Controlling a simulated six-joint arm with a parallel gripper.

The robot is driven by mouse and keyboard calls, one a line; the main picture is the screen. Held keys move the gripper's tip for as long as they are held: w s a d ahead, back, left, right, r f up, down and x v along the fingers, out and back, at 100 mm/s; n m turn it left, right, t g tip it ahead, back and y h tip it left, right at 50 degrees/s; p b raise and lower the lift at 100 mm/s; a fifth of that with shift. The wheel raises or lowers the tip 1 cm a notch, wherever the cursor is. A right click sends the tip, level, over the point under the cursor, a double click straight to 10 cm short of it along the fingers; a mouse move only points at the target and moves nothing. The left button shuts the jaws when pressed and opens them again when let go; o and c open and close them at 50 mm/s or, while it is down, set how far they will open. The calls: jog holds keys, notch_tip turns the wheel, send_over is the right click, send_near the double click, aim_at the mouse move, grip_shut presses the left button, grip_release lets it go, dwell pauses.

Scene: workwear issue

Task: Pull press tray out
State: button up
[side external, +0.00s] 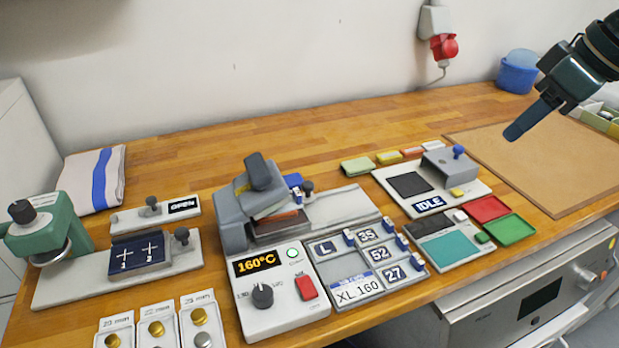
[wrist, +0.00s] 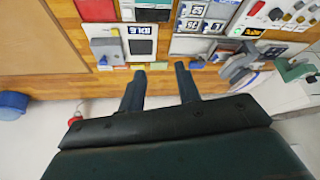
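The grey heat press (side external: 253,205) stands at the middle of the bench with its dark-handled top tilted up. A reddish-brown pad (side external: 281,222) shows beneath the top, and a pale flat track (side external: 345,207) runs to the right. A dark knob (side external: 307,187) stands beside the press, which I take for the tray's handle; the press partly hides the tray. In the wrist view the press (wrist: 238,65) is at the right. My gripper (wrist: 160,78) is open and empty, its fingers well apart. In the side view my gripper (side external: 515,132) hangs high at the right, far from the press.
The control box (side external: 280,306) reads 160°C in front of the press. A size-label board (side external: 362,262) and the IDLE unit (side external: 432,184) stand to its right. A green clamp unit (side external: 45,228) is at the left. The brown mat (side external: 555,165) at the right is bare.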

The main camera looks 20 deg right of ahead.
jog(key=w+a+f+n+y, duration=0.1)
jog(key=w+a+f+n, duration=0.15)
jog(key=w+a, duration=0.75)
jog(key=n+g, duration=0.2)
jog(key=n, duration=0.1)
send_over(309, 183)
jog(key=s+d, duration=0.4)
notch_tip(309, 183, down, 7)
jog(key=shift+s+y, duration=0.15)
jog(key=shift+y, duration=0.25)
jog(key=shift+a, duration=0.1)
jog(key=x, duration=1.3)
jog(key=shift+f, duration=0.25)
grip_shut()
